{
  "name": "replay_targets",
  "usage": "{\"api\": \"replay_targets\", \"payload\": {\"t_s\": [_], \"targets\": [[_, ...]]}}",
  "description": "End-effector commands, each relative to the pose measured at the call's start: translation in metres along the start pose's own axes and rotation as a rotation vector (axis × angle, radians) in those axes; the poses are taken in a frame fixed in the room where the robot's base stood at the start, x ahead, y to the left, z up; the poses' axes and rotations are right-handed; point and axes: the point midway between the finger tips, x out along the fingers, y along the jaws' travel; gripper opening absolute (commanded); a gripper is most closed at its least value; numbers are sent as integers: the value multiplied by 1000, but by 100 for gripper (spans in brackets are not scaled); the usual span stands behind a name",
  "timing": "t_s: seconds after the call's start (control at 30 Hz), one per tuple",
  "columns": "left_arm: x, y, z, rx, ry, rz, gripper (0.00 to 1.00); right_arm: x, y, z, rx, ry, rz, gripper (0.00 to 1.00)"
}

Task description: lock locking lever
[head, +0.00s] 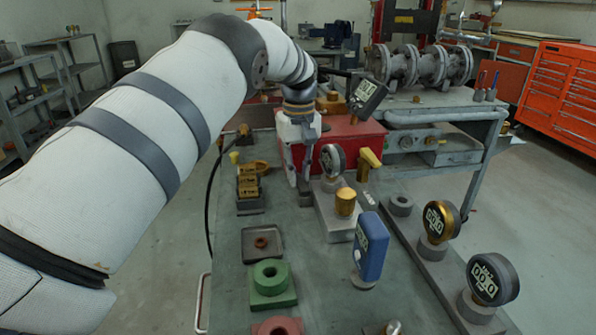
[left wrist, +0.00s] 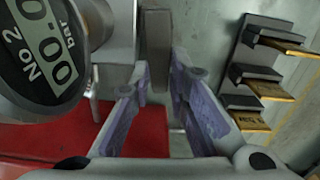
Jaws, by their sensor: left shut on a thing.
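My left gripper (head: 303,190) reaches down at the middle of the bench, beside a round dark gauge (head: 333,159) on a grey block. In the left wrist view its two purple-grey fingers (left wrist: 158,85) close around a flat grey-brown bar (left wrist: 156,45), which looks like the locking lever. The gauge marked "NO 2" (left wrist: 45,55) is close on the left in the wrist view. My right gripper is not in view.
A red box (head: 345,140) stands behind the gripper, with a yellow handle (head: 369,158) at its right. Stacked yellow tags (head: 250,180) are to the left. A blue meter (head: 370,247), a green ring block (head: 269,283) and more gauges (head: 441,221) stand nearer.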

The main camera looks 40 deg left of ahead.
Motion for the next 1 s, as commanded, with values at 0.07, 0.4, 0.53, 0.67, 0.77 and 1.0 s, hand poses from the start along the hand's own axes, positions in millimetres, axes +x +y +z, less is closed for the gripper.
{"api": "replay_targets", "payload": {"t_s": [0.07, 0.4, 0.53, 0.67, 0.77, 1.0], "targets": [[-2, 3, 0, -1, 5, 10, 0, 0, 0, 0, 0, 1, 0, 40], [-1, 2, 0, -1, 2, 5, 35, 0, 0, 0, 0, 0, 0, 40], [-1, 1, 0, -1, 1, 3, 35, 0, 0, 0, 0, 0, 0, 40], [-1, 0, 0, -24, 0, 3, 35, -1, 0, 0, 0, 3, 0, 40], [-3, -6, 1, -152, 1, 2, 35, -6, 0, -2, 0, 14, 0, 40], [-6, -30, 14, -834, 4, 3, 35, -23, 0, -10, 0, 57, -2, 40]]}}
